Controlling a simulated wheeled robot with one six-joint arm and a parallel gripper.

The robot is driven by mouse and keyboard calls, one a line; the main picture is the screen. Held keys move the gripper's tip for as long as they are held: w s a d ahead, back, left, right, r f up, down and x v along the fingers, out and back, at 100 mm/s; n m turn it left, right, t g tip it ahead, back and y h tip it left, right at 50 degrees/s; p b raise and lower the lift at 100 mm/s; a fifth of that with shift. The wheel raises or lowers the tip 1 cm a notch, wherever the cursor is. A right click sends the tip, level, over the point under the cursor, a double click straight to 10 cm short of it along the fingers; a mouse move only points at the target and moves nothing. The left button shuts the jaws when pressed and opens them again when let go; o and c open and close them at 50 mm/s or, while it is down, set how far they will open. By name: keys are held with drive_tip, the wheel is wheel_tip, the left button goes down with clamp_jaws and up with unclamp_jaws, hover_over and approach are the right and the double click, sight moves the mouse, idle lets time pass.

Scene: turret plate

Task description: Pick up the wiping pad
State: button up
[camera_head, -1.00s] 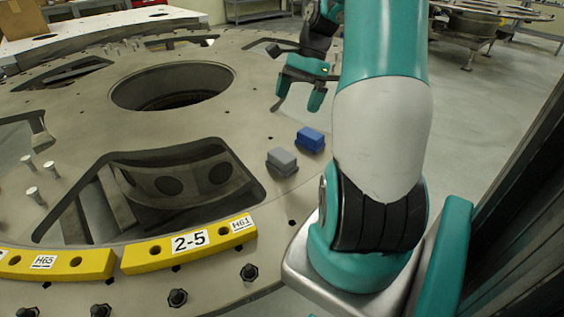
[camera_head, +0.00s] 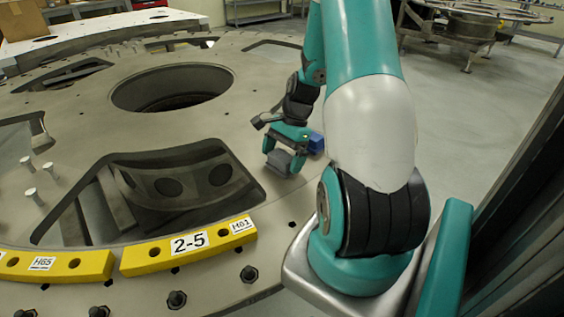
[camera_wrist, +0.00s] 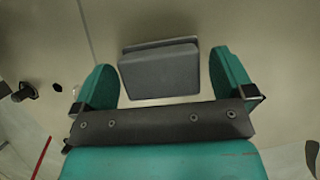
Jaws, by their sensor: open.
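A grey block (camera_head: 278,161) with a lipped top sits on the turret plate, to the right of the large cut-out. The frames do not tell which one is the wiping pad. My gripper (camera_head: 283,154) is open, pointing down over the grey block. In the wrist view the grey block (camera_wrist: 160,72) lies between my two fingers, with a gap on each side. The blue block is not seen in the wrist view.
The turret plate (camera_head: 75,130) has a round hole (camera_head: 172,88) and a large cut-out (camera_head: 160,190). Upright pins (camera_head: 48,168) stand at the left. Yellow labelled segments (camera_head: 190,243) and bolts line the near edge. A bolt (camera_wrist: 24,91) shows left of my fingers.

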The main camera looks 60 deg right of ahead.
sight(282, 156)
drive_tip(key=shift+f, duration=0.15)
drive_tip(key=c, duration=0.8)
wheel_tip(282, 156, up, 20)
drive_tip(key=shift+r+p, duration=0.1)
drive_tip(key=shift+p, duration=0.85)
